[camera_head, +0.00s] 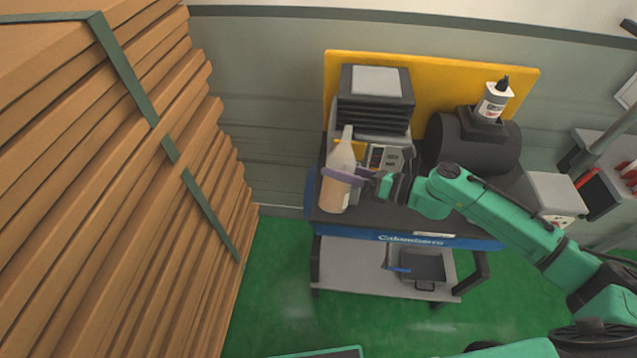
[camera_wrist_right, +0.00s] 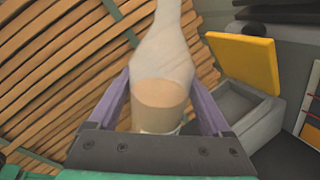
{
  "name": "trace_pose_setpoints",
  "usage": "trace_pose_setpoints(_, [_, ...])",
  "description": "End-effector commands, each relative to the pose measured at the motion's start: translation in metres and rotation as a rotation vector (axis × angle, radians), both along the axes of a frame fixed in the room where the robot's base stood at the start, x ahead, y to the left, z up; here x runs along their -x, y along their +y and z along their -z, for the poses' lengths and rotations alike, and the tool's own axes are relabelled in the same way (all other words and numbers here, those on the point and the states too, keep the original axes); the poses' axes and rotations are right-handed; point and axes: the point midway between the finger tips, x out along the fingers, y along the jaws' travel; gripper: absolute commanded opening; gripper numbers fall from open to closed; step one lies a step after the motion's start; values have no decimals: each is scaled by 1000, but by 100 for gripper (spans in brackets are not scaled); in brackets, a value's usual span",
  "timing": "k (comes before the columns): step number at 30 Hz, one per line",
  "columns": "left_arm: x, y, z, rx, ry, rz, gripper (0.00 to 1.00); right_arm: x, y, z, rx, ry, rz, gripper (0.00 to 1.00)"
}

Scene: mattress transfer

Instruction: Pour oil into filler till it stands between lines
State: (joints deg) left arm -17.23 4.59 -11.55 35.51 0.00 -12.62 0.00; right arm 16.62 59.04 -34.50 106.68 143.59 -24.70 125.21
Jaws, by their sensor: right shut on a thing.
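My right gripper (camera_head: 348,176) is shut on a pale, translucent oil bottle (camera_head: 341,160), with its purple fingers around the body. The bottle is near upright with its narrow neck up, at the front left of a cart. In the right wrist view the bottle (camera_wrist_right: 165,50) stands between the fingers (camera_wrist_right: 165,110), and tan oil shows in its lower part. A grey box with a raised yellow lid (camera_wrist_right: 245,58), seemingly the filler, is right of the bottle there. In the head view the bottle partly hides it. I cannot make out the level lines. My left gripper is not in view.
The cart (camera_head: 450,240) carries a black-finned machine (camera_head: 375,112), a control panel (camera_head: 385,158), and a dark cylinder (camera_head: 470,142) with a small white bottle (camera_head: 493,103) on top. A yellow board (camera_head: 440,80) stands behind. Stacked brown boards (camera_head: 120,200) fill the left; green floor lies between.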

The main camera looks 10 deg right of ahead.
Motion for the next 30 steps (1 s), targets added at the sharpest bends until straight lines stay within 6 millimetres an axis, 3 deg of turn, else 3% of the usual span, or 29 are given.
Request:
trace_pose_setpoints(3, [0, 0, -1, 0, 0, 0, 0, -4, -11, -1, -20, 38, 7, 0])
trace_pose_setpoints(13, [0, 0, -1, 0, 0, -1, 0, 21, 1, 25, -197, 406, 9, 0])
trace_pose_setpoints(15, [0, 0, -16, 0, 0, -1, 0, 24, 3, 27, -236, 481, 10, 0])
trace_pose_setpoints(18, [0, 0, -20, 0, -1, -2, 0, 27, 5, 37, -270, 555, 8, 0])
trace_pose_setpoints(30, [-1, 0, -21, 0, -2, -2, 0, 29, 6, 46, -289, 598, 7, 0])
